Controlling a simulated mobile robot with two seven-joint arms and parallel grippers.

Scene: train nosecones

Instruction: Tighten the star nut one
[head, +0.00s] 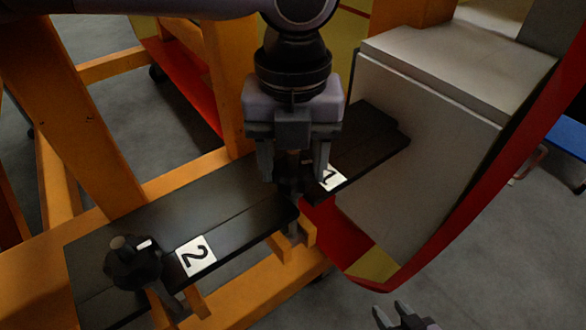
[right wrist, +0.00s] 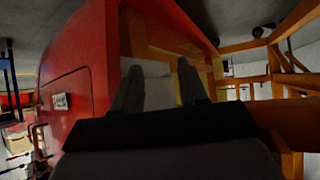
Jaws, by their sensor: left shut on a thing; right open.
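In the head view my left gripper (head: 292,168) points down over the black bar by the white label "1" (head: 330,178). It is shut on star nut one (head: 291,186), which is mostly hidden between and below the fingers. A second black star nut (head: 134,262) sits on the left part of the black bar (head: 230,190), beside the white label "2" (head: 195,256). My right gripper (head: 392,312) is at the bottom edge, open and apart from the bar. Its open, empty fingers also show in the right wrist view (right wrist: 157,82).
An orange frame (head: 100,130) stands under and behind the bar at the left. A grey block (head: 430,140) and the curved red nosecone edge (head: 490,170) stand at the right. The red nosecone (right wrist: 85,85) is close to the right gripper. Grey floor is free at the lower right.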

